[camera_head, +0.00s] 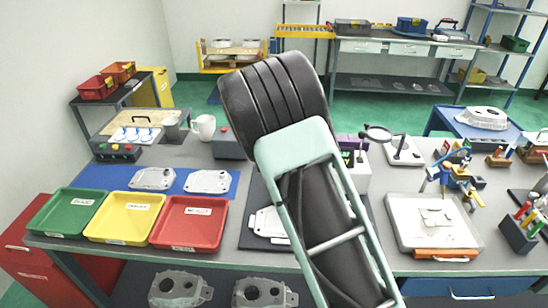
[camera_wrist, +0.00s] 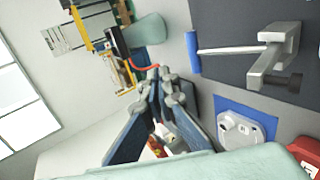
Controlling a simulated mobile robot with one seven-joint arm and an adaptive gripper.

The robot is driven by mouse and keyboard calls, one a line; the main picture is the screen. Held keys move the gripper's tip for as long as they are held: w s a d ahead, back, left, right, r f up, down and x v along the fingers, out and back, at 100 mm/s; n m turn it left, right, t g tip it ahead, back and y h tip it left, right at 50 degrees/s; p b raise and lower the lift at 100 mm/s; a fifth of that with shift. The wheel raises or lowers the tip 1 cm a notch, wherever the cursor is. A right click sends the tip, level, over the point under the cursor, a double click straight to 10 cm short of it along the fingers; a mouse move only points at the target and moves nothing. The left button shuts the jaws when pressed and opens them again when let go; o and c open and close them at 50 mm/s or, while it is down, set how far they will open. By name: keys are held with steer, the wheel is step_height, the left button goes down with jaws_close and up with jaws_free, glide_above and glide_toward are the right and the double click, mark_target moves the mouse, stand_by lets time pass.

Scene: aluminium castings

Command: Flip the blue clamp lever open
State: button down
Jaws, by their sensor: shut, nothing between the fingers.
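The clamp shows in the wrist view as a grey metal body (camera_wrist: 276,55) on a dark plate, with a thin pale rod ending in a blue lever grip (camera_wrist: 193,53). The rod lies roughly across the picture, pointing left from the body. My gripper (camera_wrist: 163,78) is shut and empty, below and left of the blue grip in the picture, apart from it. In the head view my arm covers the middle of the bench, and I can make out neither the clamp lever nor my gripper there.
A dark mat (camera_head: 250,237) with a pale casting lies partly behind my arm. Green (camera_head: 68,212), yellow (camera_head: 124,218) and red (camera_head: 189,222) trays stand at left. A white mug (camera_head: 204,127) and a magnifier stand (camera_head: 402,150) are further back.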

steer(key=s+r, duration=0.3)
steer(key=r, duration=0.4)
steer(key=shift+r, duration=0.15)
